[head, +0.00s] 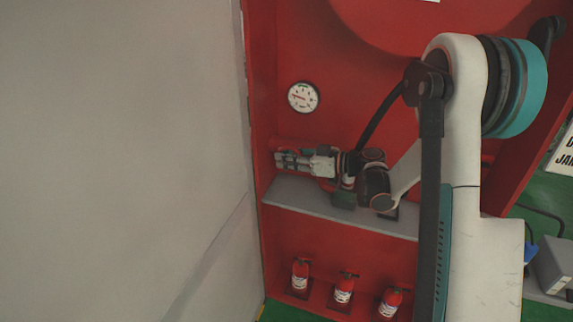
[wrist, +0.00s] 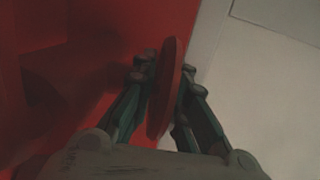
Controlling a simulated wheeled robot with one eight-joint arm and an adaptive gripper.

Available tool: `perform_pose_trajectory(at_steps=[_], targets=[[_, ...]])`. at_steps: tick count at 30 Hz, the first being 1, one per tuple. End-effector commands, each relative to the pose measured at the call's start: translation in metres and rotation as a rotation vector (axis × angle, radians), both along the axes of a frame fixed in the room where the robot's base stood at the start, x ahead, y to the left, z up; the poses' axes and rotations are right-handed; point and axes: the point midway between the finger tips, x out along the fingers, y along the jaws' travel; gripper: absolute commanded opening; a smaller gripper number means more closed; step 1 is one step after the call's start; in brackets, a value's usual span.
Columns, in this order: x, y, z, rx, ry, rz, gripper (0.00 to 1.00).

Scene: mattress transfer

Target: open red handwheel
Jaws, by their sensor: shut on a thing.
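In the wrist view my gripper (wrist: 167,85) has its two fingers on either side of the red handwheel (wrist: 165,88), shut on its rim. The wheel shows edge-on as a thin red disc between the fingers. In the head view my gripper (head: 280,161) reaches left inside the red cabinet, above the grey shelf and below the gauge. The handwheel cannot be made out clearly in the head view, where my gripper and the dim red wall cover that spot.
The red cabinet (head: 350,120) has a round gauge (head: 303,97) on its back wall. A grey shelf (head: 310,203) runs below my gripper. Several small fire extinguishers (head: 344,287) stand beneath it. A large pale wall (head: 120,150) closes off the left side.

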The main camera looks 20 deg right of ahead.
Motion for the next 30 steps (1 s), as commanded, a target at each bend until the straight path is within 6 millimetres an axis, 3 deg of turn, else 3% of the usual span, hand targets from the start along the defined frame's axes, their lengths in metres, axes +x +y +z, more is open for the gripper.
perform_pose_trajectory(at_steps=[17, 18, 20, 30], targets=[[-0.0002, -0.0002, -0.0007, 0.023, -0.018, 0.0, 0.0], [-0.0002, -0.0003, -0.0008, 0.023, -0.018, 0.0, 0.2], [-0.0001, -0.0002, -0.0007, 0.024, -0.018, 0.0, 0.33], [-0.0001, 0.0001, 0.0009, 0.025, -0.018, 0.0, 0.33]])
